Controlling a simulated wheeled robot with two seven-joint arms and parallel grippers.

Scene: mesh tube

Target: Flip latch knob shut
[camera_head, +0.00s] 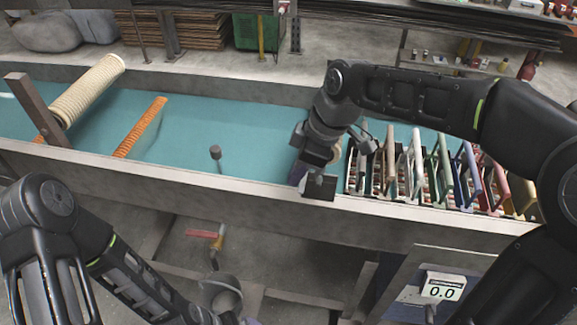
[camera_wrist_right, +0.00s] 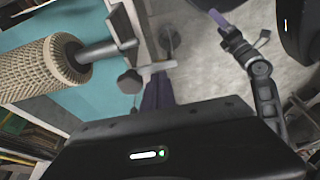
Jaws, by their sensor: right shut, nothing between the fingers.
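A dark grey knob on a short stem (camera_head: 215,152) stands at the near edge of the teal trough; I take it for the latch knob. A dark knob (camera_wrist_right: 130,82) also shows in the right wrist view, beside a pale bar. My right gripper (camera_head: 298,175) points down at the near rim, right of the knob and apart from it. Its purple fingers (camera_wrist_right: 158,92) are shut and empty. My left arm comes in low at the left; a purple tip of its gripper (camera_head: 250,321) barely shows at the bottom edge, jaws unclear. The cream mesh tube (camera_head: 88,90) lies tilted at the left.
An orange strip (camera_head: 139,127) crosses the teal trough (camera_head: 190,135). A rack of coloured handles (camera_head: 417,160) stands right of my right gripper. The trough's middle is mostly clear.

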